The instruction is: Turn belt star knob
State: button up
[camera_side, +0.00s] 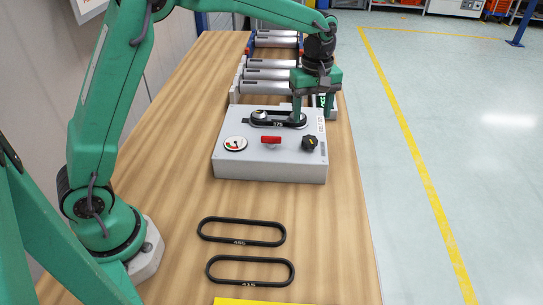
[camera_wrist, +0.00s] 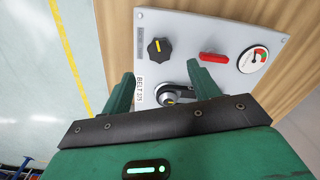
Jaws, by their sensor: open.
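A black lobed knob with a yellow mark (camera_side: 309,143) sits at the front right of the grey control box (camera_side: 235,170); it also shows in the wrist view (camera_wrist: 159,48), just beyond my fingertips. My gripper (camera_side: 311,118) is open, pointing down over the box's back right, behind that knob.
The box also carries a red handle (camera_side: 271,140) and a dial gauge (camera_side: 235,144). Two loose black belts (camera_side: 242,242) (camera_side: 250,282) lie on the wooden table (camera_side: 160,190), near a yellow sheet (camera_side: 262,301). Rollers (camera_side: 268,74) stand behind the box. The table's right edge is close.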

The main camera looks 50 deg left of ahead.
aim_at(309, 139)
jog(key=shift+f, duration=3.85)
jog(key=c, duration=1)
